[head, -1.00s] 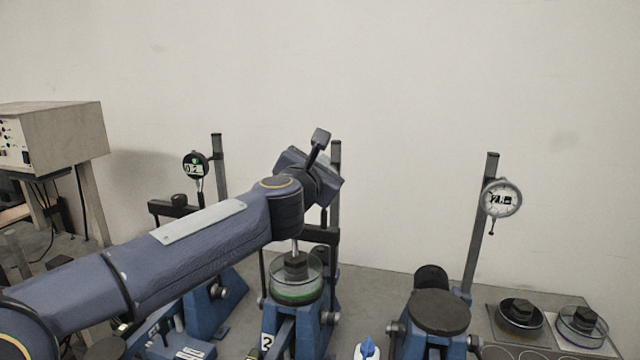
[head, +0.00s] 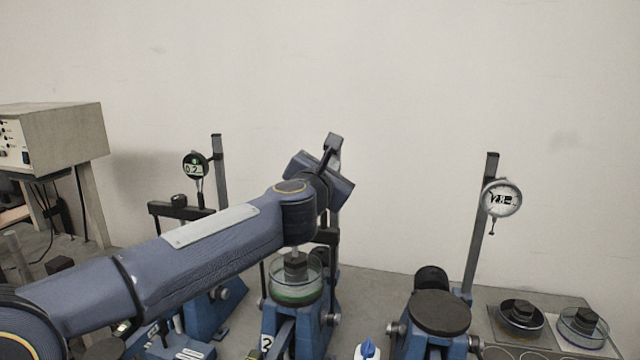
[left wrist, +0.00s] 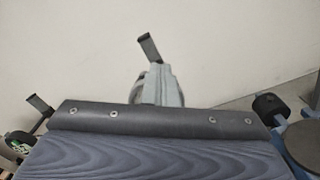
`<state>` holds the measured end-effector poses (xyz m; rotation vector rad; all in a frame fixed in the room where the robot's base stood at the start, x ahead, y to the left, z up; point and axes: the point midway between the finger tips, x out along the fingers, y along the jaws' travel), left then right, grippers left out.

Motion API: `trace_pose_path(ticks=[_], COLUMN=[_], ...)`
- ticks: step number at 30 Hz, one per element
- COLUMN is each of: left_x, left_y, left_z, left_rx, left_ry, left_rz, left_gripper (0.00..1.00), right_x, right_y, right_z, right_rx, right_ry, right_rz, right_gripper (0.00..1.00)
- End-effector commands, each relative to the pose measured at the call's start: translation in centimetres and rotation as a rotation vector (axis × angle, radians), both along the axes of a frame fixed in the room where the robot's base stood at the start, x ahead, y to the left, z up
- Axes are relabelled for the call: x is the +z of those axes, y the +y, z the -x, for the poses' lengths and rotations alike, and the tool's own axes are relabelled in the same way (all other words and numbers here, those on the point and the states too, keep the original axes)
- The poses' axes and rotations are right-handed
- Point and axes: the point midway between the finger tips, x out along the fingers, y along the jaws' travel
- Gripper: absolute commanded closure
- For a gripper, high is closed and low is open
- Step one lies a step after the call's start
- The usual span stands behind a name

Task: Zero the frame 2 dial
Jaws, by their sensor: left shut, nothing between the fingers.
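Frame 2 (head: 278,325) stands in the middle of the head view, with a "2" label low on its front. A black weight in a clear green-edged dish (head: 297,290) is on it. Its upright post is mostly behind my left wrist, and its dial is hidden in the head view. In the left wrist view the post top (left wrist: 150,48) shows, with part of a round dial rim (left wrist: 137,92) behind my fingers. My left gripper (left wrist: 162,78) is shut and empty, in front of that dial; I cannot tell whether it touches. My right gripper is out of view.
A frame with a digital dial (head: 195,165) stands left, partly behind my left arm. A frame with a round dial (head: 502,198) stands right. Weights in dishes (head: 583,325) sit at the far right. A blue-and-white object (head: 368,349) is at the front. The wall is behind.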

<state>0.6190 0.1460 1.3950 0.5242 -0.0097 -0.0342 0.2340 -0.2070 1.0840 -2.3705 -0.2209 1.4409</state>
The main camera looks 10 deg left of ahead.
Motion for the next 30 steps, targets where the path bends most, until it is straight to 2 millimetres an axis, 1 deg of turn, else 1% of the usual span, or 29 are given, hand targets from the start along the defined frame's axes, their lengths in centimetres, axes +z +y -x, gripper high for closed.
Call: trace_pose_path(ticks=[1,18,30], left_x=[-0.4,-1.5,-1.6], left_y=[-0.1,-1.2,-1.3], left_z=[-0.1,0.0,0.0], left_rx=[0.003,0.003,0.006], left_ry=[0.004,0.004,0.004], left_rz=[0.0,0.0,0.0], left_gripper=[1.0,1.0,1.0], right_x=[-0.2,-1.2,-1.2], right_y=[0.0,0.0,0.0], right_z=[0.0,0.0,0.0], right_rx=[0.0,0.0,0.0], right_ry=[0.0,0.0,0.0], right_rz=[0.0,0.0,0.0], right_gripper=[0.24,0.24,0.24])
